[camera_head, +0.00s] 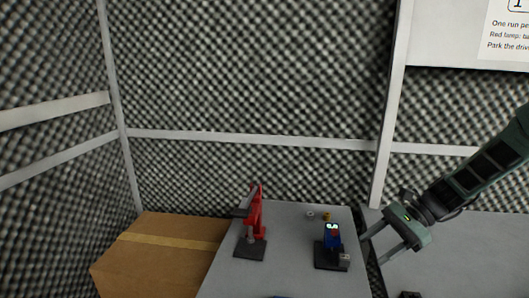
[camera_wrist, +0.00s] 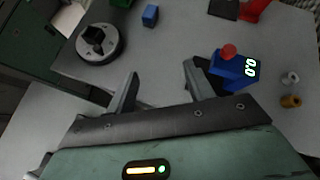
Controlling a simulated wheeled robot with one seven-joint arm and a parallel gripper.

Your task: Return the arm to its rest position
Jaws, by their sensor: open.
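My gripper (camera_head: 372,250) hangs at the right side of the head view, at the end of my green arm, beside the right edge of the grey table (camera_head: 290,225). Its two fingers point left and are spread apart. In the wrist view my gripper (camera_wrist: 161,72) shows both fingers open with nothing between them. A blue device (camera_wrist: 234,70) with a red knob and a lit display reading 0.0 lies just beyond the right finger in that view. The same blue device (camera_head: 332,236) stands on a dark base in the head view, left of the gripper.
A red lever press (camera_head: 256,212) stands on the table. A cardboard box (camera_head: 160,250) is at the left. Small silver and brass parts (camera_wrist: 291,100) lie near the blue device. A round grey disc (camera_wrist: 101,47) and a blue block (camera_wrist: 150,15) show in the wrist view. Foam walls stand behind.

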